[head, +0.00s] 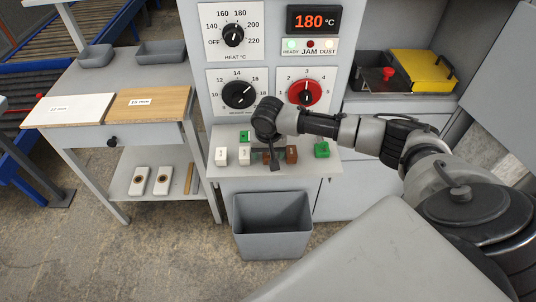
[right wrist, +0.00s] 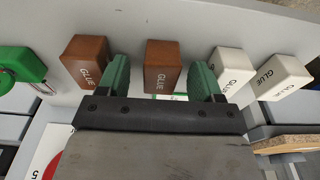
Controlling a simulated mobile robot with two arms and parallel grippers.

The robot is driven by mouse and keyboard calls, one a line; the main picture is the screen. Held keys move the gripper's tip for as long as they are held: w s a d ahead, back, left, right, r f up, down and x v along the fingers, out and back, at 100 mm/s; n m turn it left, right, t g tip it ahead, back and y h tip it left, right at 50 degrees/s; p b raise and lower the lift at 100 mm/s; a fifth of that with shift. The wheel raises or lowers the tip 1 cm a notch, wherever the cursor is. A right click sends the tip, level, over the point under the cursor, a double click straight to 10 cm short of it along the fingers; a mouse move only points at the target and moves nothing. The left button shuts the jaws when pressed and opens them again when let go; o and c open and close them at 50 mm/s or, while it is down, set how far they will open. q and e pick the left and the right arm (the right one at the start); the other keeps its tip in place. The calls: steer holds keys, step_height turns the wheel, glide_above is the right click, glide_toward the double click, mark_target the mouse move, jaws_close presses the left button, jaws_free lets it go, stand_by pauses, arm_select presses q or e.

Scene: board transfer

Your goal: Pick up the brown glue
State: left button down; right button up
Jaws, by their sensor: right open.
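Two brown glue blocks stand on the machine's shelf. In the right wrist view, one brown glue block (right wrist: 164,64) sits between the two green fingers of my right gripper (right wrist: 160,70), with a gap to each finger. The other brown glue block (right wrist: 87,60) is outside the left finger; it shows in the head view (head: 291,154) too. In the head view my right gripper (head: 274,161) is low over the shelf and largely hides the block it straddles. The right gripper is open. My left gripper is not in view.
Two white glue blocks (right wrist: 233,68) (right wrist: 281,77) stand just beyond the right finger in the wrist view. Green items (head: 322,149) (head: 244,137) are on the same shelf (head: 230,173). A grey bin (head: 272,242) stands below. A side table with boards (head: 150,104) is at left.

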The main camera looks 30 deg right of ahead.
steer(key=shift+c, duration=0.3)
steer(key=c, duration=1)
steer(key=shift+o, duration=0.2)
